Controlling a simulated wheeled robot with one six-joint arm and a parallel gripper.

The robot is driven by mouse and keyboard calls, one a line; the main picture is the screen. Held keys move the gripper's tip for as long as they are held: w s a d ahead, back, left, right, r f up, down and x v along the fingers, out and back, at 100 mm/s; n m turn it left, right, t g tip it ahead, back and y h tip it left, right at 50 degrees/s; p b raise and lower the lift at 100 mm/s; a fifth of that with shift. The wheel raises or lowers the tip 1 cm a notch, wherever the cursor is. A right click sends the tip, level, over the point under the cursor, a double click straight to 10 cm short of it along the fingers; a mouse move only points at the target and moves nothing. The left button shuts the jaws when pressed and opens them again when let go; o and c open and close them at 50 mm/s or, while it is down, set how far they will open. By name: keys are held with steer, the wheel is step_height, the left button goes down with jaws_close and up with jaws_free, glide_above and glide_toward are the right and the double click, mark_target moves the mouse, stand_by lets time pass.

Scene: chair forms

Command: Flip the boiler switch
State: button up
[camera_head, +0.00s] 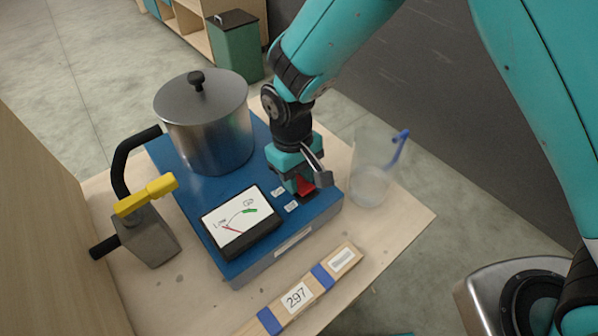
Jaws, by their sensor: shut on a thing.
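The boiler (185,192) is a blue-topped box on a light wooden table, with a gauge dial (237,222) on its front part. A red switch (305,187) sits at its front right, next to small white labels. My gripper (307,184) reaches down from above and is shut on the red switch. The gripper fingers hide part of the switch, so its exact tilt is hard to tell. A steel pot (208,130) with a lid and black knob stands on the boiler's back part.
A clear pitcher (371,175) with a blue handle stands just right of my gripper. A grey valve block with a yellow lever (147,195) is at the left. A wooden bar marked 297 (296,297) lies in front. A green bin (236,50) stands behind on the floor.

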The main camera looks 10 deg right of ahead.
steer(key=o, duration=0.9)
steer(key=shift+o, duration=0.2)
step_height(320, 180, up, 17)
steer(key=w+a+b, duration=0.1)
steer(key=w, duration=0.1)
steer(key=shift+a+r, duration=0.15)
steer(key=shift+a, duration=0.05)
steer(key=s+d+r+y, duration=0.2)
steer(key=s+d, duration=0.4)
steer(key=s, duration=0.2)
steer(key=s+d+r+t+y, duration=0.1)
steer(key=s+d+r+y, duration=0.1)
steer(key=s+d, duration=0.4)
steer(key=s+y, duration=0.1)
steer(key=s, duration=0.2)
steer(key=shift+s+d+r, duration=0.25)
steer(key=shift+r, duration=0.05)
